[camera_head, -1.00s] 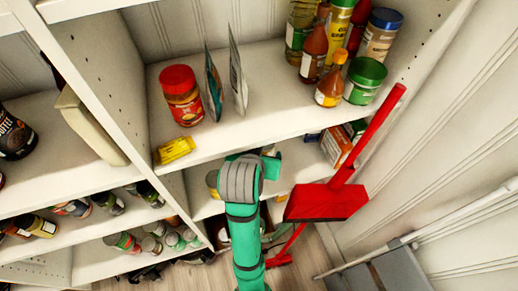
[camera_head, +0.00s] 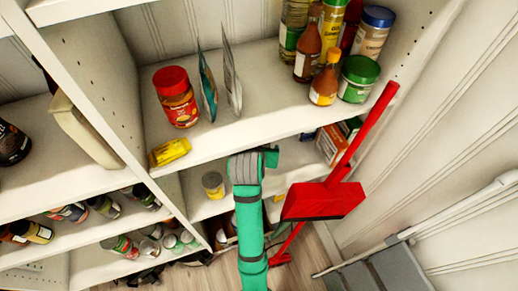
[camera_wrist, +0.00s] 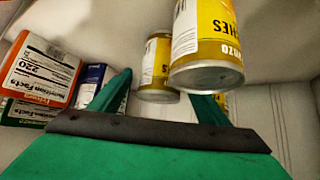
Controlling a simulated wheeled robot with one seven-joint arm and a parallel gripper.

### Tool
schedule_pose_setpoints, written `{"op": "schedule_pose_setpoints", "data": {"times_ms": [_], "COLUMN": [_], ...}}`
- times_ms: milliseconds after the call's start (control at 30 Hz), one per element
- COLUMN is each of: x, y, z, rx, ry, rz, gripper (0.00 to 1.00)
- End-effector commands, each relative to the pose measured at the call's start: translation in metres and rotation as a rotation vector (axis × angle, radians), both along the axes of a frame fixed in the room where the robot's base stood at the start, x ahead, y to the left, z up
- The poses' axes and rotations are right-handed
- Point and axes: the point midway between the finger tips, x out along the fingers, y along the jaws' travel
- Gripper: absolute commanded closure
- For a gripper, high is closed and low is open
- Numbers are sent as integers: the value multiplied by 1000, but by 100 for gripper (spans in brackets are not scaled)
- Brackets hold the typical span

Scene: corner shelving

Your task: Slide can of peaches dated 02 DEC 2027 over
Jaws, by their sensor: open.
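No date is readable. My gripper (camera_wrist: 160,95) is open, with green fingers spread below the cans in the picture; I cannot tell whether either finger touches a can. In the head view a yellow-labelled can (camera_head: 213,185) stands on the lower shelf, just left of my green arm. My fingers are hidden there.
Boxes (camera_wrist: 40,70) stand left of the gripper in the wrist view. In the head view the upper shelf holds a red-lidded jar (camera_head: 176,98), a yellow packet (camera_head: 170,152) and bottles. A red dustpan (camera_head: 322,201) stands right of my arm.

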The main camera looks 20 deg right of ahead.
Motion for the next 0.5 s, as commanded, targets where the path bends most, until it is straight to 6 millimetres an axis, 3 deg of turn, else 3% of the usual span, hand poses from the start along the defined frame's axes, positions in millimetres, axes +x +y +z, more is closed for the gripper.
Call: {"op": "schedule_pose_setpoints", "data": {"times_ms": [467,500], "x": [6,6], "y": [-4,-4], "z": [-7,-7], "rx": [1,1], "ry": [0,0], "rz": [-1,-1], "gripper": [30,38]}}
